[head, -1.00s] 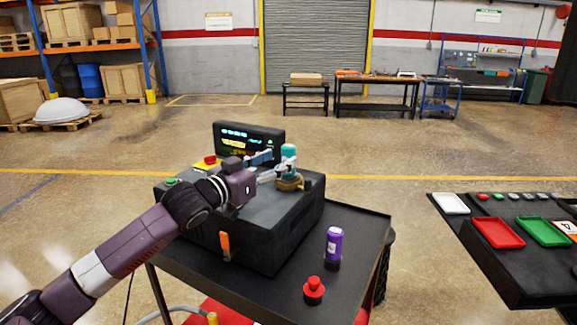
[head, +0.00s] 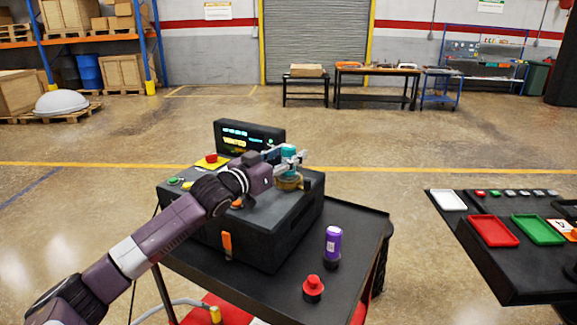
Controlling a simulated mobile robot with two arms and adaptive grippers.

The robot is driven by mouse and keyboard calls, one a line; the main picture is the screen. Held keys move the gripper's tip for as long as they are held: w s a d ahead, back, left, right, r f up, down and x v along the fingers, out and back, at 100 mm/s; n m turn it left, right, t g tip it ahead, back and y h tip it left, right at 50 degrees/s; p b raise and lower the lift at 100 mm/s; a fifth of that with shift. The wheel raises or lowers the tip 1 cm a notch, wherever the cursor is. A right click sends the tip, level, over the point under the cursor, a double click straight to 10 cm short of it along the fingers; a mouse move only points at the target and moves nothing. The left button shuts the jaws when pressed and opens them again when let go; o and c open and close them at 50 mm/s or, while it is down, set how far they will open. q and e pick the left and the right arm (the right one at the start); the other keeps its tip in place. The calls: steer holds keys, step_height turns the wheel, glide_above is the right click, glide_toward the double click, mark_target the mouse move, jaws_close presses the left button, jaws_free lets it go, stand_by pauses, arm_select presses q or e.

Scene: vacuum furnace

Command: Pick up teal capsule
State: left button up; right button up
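The teal capsule (head: 289,151) stands upright in a brass-coloured round seat (head: 289,183) on top of the black furnace box (head: 262,233). My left gripper (head: 290,158) is at the capsule, with its pale fingers on either side of it and partly covering it. I cannot tell whether the fingers touch it or stand slightly apart. My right gripper is out of view.
A screen (head: 250,137) reading "VENTED" stands behind the gripper. A red button (head: 211,159) is on the box. A purple capsule (head: 333,243) and a red-topped item (head: 313,287) stand on the cart (head: 356,225). Trays (head: 493,230) lie on the right table.

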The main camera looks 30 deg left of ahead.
arm_select(q)
jaws_close()
steer(key=shift+r, duration=0.1)
